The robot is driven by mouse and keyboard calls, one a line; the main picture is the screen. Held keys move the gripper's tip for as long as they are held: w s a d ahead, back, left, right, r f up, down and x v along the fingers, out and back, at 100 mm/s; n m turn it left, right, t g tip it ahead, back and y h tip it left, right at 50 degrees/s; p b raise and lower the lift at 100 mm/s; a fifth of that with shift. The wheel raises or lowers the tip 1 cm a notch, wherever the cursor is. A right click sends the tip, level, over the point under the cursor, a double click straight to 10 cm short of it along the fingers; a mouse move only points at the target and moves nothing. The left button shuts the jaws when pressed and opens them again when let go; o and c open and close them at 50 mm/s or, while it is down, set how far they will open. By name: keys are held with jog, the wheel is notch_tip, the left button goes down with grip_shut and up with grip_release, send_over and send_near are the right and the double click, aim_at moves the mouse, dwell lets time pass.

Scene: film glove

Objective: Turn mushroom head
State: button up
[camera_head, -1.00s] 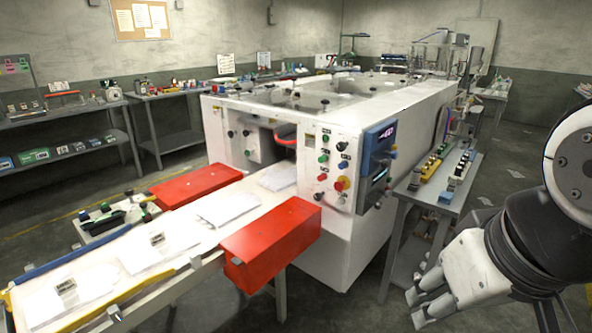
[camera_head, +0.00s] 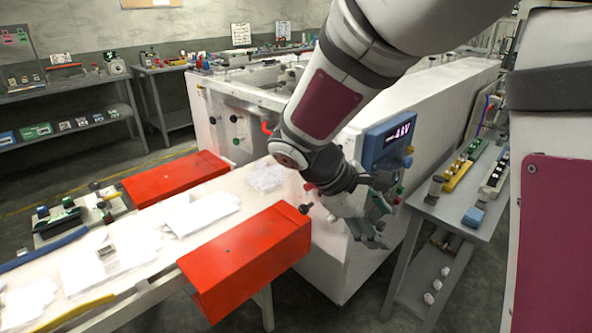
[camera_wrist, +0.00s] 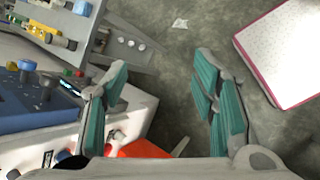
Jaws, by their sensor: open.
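The machine's front control panel is mostly behind my arm. A red knob (camera_head: 310,187) and a black knob (camera_head: 305,208) show at its left edge. The red mushroom head on its yellow base is hidden behind my arm in the head view, and I cannot make it out in the wrist view. My gripper (camera_head: 376,228) hangs in front of the panel's right part, fingers pointing down and right.
The blue display box (camera_head: 388,140) with side knobs is just above my gripper; its blue face (camera_wrist: 40,105) fills the wrist view's left. A grey side table (camera_head: 452,215) with switches stands to the right. Floor between is clear.

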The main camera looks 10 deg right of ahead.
jog(key=w+a+f+n+t+h+b, duration=0.1)
jog(key=w+a+f+n+t+h, duration=0.5)
jog(key=w+a+f+n+t, duration=0.65)
jog(key=w+d, duration=0.3)
jog(key=w, duration=0.1)
jog(key=w+d+n+g, duration=0.1)
jog(key=w+d, duration=0.2)
jog(key=w, duration=0.1)
jog(key=w+d+n+g, duration=0.1)
jog(key=w+d, duration=0.2)
jog(key=shift+w+d+f+p, duration=0.3)
jog(key=shift+w+d+p, duration=0.05)
jog(key=shift+w+d, duration=0.05)
jog(key=shift+c, duration=0.5)
jog(key=c, duration=1.1)
